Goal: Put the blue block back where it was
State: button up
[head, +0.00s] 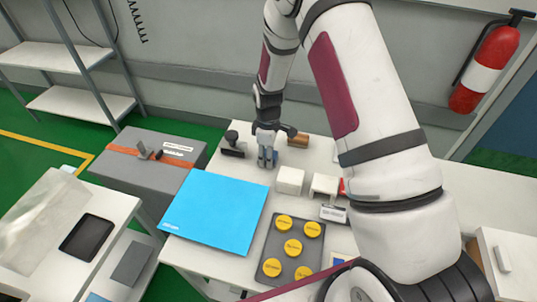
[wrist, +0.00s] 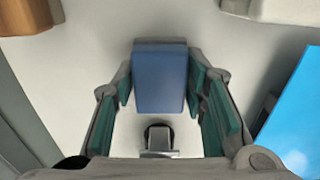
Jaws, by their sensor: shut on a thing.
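The blue block (wrist: 160,78) is between the green-padded fingers of my gripper (wrist: 161,92) in the wrist view, and the gripper is shut on it. In the head view my gripper (head: 267,156) points down at the white table (head: 205,258), beyond the far edge of the blue mat. The block is small and mostly hidden there. I cannot tell whether it touches the table.
A black-knobbed object (head: 232,140) stands left of my gripper. A brown block (head: 298,138) lies right, a white block (head: 290,180) nearer right. The blue mat (head: 215,215) and a grey tray (head: 270,245) with yellow discs lie in front. A grey box (head: 150,170) is left.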

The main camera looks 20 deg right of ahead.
jog(key=shift+f, duration=0.15)
jog(key=o, duration=1.1)
jog(key=s+r+m+t, duration=0.1)
jog(key=s+r, duration=0.1)
jog(key=r, duration=1)
jog(key=s+r+m, duration=0.2)
jog(key=s+r, duration=0.1)
jog(key=r, duration=0.9)
jog(key=s+r+m+t, duration=0.2)
jog(key=s+r+m, duration=0.2)
jog(key=s, duration=0.8)
jog(key=s+r+m+t, duration=0.2)
jog(key=s+r+m, duration=0.2)
jog(key=s+r, duration=0.5)
jog(key=s, duration=0.2)
jog(key=shift+s+d+r+b, duration=0.15)
jog(key=shift+s+b, duration=0.25)
